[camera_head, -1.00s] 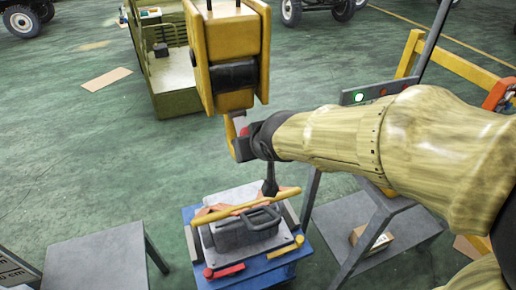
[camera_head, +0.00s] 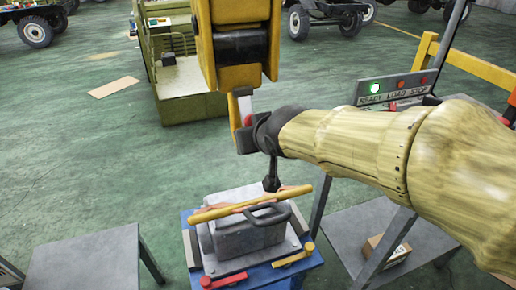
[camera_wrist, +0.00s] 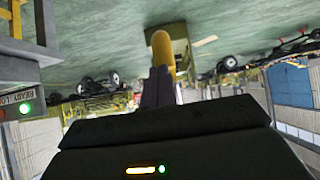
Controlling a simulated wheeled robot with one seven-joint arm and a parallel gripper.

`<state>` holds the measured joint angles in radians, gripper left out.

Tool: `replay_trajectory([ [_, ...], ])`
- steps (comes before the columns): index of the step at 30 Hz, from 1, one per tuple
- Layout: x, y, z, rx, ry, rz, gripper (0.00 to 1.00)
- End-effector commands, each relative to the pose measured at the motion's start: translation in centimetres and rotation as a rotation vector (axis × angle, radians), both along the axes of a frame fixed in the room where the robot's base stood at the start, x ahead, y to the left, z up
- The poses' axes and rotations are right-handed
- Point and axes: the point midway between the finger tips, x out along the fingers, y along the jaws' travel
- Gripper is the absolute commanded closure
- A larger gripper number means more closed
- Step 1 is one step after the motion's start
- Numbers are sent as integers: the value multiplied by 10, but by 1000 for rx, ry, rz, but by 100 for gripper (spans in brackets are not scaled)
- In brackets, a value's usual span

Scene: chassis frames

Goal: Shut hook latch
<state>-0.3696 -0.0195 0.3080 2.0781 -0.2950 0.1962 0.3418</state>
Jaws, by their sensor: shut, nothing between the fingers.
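A yellow hook block (camera_head: 237,45) hangs at the top middle of the head view. Under it is a yellow hook (camera_head: 233,112) with a small red-and-white piece (camera_head: 246,108), which looks like the latch; how far it is open or shut I cannot tell. My gripper (camera_head: 243,138) is dark and sits right at the lower hook, hiding part of it. In the wrist view my gripper (camera_wrist: 159,72) is shut and empty, its fingers pointing at a rounded yellow part, probably the hook (camera_wrist: 162,47). Whether they touch it is unclear.
A grey box (camera_head: 245,235) with a handle and a yellow bar (camera_head: 250,204) stands on a blue stand (camera_head: 190,222) below. Grey tables stand left (camera_head: 85,262) and right (camera_head: 345,222). A signal panel (camera_head: 398,86) shows a green light. Open floor lies left.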

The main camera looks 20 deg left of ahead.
Motion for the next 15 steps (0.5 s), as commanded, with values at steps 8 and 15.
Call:
replay_trajectory([
  [8,6,4,-8,3,-3,-1,100],
  [15,6,4,-6,2,-2,-1,100],
])
